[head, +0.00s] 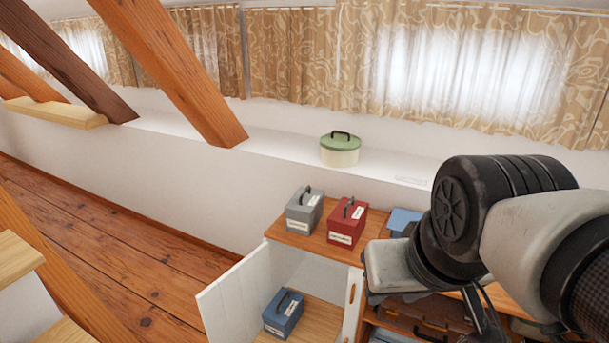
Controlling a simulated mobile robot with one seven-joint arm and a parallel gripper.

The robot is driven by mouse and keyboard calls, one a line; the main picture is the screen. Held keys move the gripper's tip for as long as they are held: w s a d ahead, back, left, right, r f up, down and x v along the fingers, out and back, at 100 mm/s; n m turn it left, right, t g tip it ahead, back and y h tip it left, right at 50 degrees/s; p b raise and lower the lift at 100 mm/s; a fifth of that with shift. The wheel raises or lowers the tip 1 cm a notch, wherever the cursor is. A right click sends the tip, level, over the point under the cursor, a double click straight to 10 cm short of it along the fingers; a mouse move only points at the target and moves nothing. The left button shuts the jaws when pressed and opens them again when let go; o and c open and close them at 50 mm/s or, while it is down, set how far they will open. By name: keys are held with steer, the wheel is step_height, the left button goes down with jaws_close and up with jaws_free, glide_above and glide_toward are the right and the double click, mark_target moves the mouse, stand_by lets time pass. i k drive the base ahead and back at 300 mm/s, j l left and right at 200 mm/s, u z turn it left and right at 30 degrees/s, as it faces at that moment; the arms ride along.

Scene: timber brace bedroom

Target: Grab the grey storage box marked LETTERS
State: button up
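A grey storage box (304,212) with a dark top handle and a white label stands on top of the wooden cabinet. The label's wording is too small to read. A red box (346,222) of the same kind stands close to its right. My arm reaches in from the right edge, to the right of both boxes. Dark parts that seem to belong to my gripper (478,312) show below the arm. My gripper's fingertips cannot be made out, and nothing is seen held.
A blue box (283,313) sits inside the cabinet (287,244), behind an open white door (234,296). A blue item (404,220) lies partly behind my arm. A green-lidded pot (340,150) stands on the white ledge. Timber braces (175,70) slant at left. The floor (110,250) there is clear.

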mark_target(304, 209)
steer(key=i+u, duration=0.2)
steer(key=i, duration=0.85)
steer(key=l, duration=0.1)
